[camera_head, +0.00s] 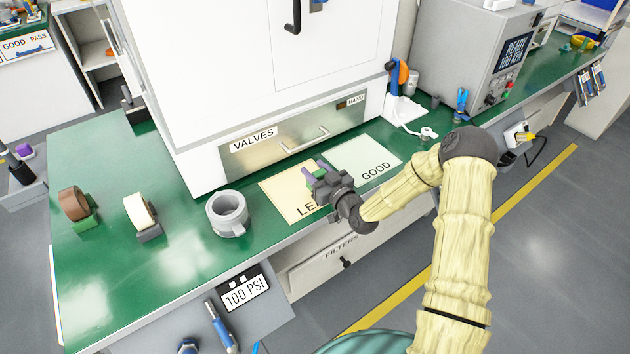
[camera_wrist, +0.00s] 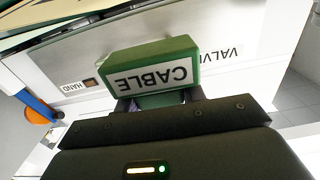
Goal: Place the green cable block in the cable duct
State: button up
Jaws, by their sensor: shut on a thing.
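The green cable block (camera_wrist: 155,75) has a white label reading CABLE, upside down in the wrist view. My gripper (camera_head: 316,170) is shut on it, and the dark gripper body fills the bottom of the wrist view. In the head view my gripper is above the pale yellow sheet on the green bench, in front of the VALVES drawer. Only a small bit of green shows between the purple fingertips there. I cannot make out a cable duct in either view.
The VALVES drawer (camera_head: 290,141) sits under a white cabinet. A GOOD sheet (camera_head: 362,157) lies to the right and a grey mug (camera_head: 228,212) to the left. Two tape rolls stand further left. A grey machine (camera_head: 470,60) stands at the back right. The bench's left front is clear.

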jog(key=shift+f, duration=1.85)
jog(key=shift+f+b, duration=0.15)
jog(key=shift+b, duration=0.2)
jog(key=o, duration=1.2)
jog(key=shift+c, duration=0.2)
